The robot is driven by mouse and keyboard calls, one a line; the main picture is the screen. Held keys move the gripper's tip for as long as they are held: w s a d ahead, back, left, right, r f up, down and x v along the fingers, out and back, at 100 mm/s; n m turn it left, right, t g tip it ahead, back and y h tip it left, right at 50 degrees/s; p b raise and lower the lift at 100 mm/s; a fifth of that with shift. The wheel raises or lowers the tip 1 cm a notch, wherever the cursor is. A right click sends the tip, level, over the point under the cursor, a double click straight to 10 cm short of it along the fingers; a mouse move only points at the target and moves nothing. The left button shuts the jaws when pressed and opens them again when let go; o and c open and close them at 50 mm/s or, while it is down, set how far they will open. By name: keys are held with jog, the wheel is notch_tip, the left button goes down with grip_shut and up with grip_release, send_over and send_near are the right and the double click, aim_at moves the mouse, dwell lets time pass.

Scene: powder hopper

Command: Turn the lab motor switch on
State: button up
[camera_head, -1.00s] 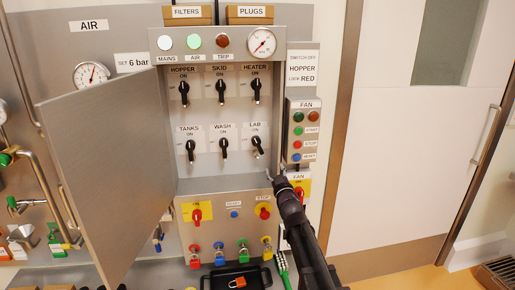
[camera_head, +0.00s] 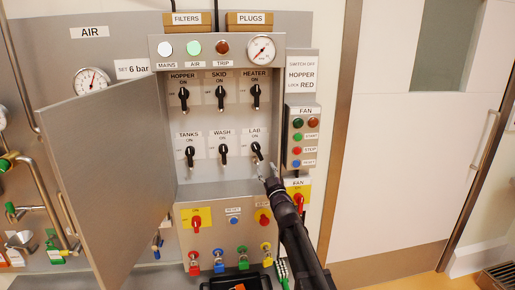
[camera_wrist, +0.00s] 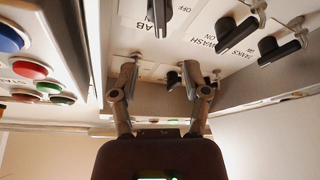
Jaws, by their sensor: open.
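The lab motor switch (camera_head: 257,151) is a black rotary handle under the LAB label, at the lower right of the open cabinet. Its handle leans, with its lower end to the right. My gripper (camera_head: 268,171) is open just below and slightly right of it, and looks empty. In the wrist view, the two fingers of my gripper (camera_wrist: 160,77) stand apart. The LAB handle (camera_wrist: 160,20) shows beyond them at the top. I see a gap between fingers and handle in that view.
The WASH switch (camera_head: 223,151) is close on the left, the TANKS switch (camera_head: 189,154) farther left. The fan button box (camera_head: 303,138) stands close on the right. The open cabinet door (camera_head: 110,170) fills the left. Padlocks, including a green one (camera_head: 243,260), hang below.

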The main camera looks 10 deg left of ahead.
aim_at(257, 150)
jog(key=p+x, duration=0.4)
jog(key=x, duration=0.8)
jog(key=shift+f, duration=0.1)
jog(key=c, duration=0.8)
